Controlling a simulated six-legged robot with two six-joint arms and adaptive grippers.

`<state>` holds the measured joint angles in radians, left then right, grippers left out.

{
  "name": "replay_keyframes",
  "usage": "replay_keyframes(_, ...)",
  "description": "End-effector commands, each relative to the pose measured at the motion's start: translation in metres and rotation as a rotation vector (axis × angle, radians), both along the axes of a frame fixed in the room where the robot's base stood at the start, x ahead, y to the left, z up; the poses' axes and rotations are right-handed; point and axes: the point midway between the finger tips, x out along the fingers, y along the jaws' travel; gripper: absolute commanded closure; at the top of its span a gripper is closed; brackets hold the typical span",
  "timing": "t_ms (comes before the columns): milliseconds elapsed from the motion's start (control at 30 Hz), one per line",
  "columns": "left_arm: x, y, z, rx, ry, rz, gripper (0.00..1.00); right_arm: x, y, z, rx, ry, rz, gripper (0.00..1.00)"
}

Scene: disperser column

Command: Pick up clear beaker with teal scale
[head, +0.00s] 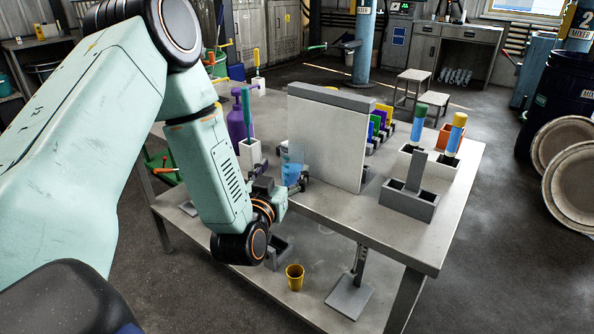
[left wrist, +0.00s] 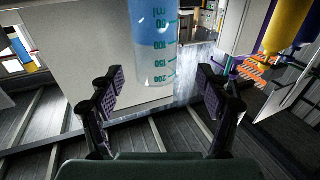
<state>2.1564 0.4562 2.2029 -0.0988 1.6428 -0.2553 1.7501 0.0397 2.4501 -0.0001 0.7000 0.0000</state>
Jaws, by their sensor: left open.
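The clear beaker (head: 292,172) with blue contents stands on the steel table beside the white panel, partly hidden by my left gripper in the head view. In the left wrist view the beaker (left wrist: 155,62) shows its teal scale, with marks up to 200, and lies roughly centred ahead of the fingers. My left gripper (head: 284,187) is open at the near edge of the table, very close to the beaker. In the left wrist view its fingers (left wrist: 162,82) are spread apart; contact with the beaker cannot be told. My right gripper is not in view.
The white panel (head: 325,138) stands upright just right of the beaker. A purple bottle (head: 236,122) and a white holder (head: 250,152) with a teal-handled tool stand to its left. A grey holder (head: 408,200) is at right. A yellow cup (head: 294,277) sits on the lower shelf.

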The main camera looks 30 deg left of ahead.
Motion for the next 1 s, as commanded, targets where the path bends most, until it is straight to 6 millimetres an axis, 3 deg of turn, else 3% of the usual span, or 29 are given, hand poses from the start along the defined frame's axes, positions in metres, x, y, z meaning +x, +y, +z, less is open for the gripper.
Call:
replay_keyframes(400,0.053,0.005,0.001,-0.001,0.0,-0.003,0.23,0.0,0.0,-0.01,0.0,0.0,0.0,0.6)
replay_keyframes(700,0.058,0.004,0.001,-0.002,0.002,-0.005,0.23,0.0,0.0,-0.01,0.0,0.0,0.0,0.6)
replay_keyframes(1000,0.058,0.004,0.001,-0.002,0.002,-0.004,0.48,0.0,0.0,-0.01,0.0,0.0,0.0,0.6)
